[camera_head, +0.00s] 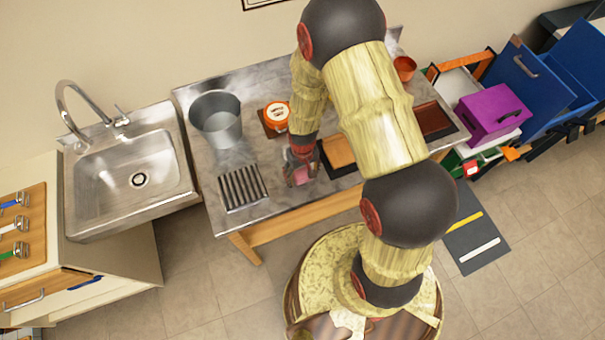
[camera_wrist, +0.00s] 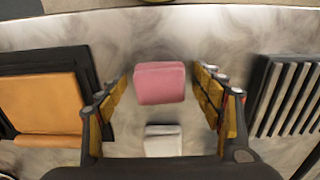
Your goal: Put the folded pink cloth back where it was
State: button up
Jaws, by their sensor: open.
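The folded pink cloth (camera_wrist: 160,84) is a small pink block with rounded edges. In the wrist view it lies between the spread fingers of my gripper (camera_wrist: 162,77), with a gap on each side. It also shows as a small pink patch in the head view (camera_head: 304,178), partly covered by my gripper (camera_head: 300,166). My gripper is open and points down over the grey metal table (camera_head: 222,216). I cannot tell the height of the fingertips over the table.
A small pale grey folded piece (camera_wrist: 163,140) lies near the pink cloth. A slatted black rack (camera_head: 243,187) stands to the left, a dark tray with a tan pad (camera_head: 338,152) to the right. A metal bucket (camera_head: 216,120) and an orange-white jar (camera_head: 276,116) stand behind.

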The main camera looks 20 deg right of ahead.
notch_tip(320, 180, up, 12)
notch_tip(320, 180, up, 11)
jog(key=t, duration=0.1)
send_over(303, 174)
notch_tip(303, 174, up, 8)
jog(key=s+t, duration=0.2)
jog(key=s+r+t, duration=0.2)
jog(key=s+r, duration=0.9)
jog(key=r, duration=0.3)
jog(key=shift+s+r+t+p, duration=0.3)
jog(key=shift+s+p, duration=0.1)
jog(key=shift+w, duration=0.1)
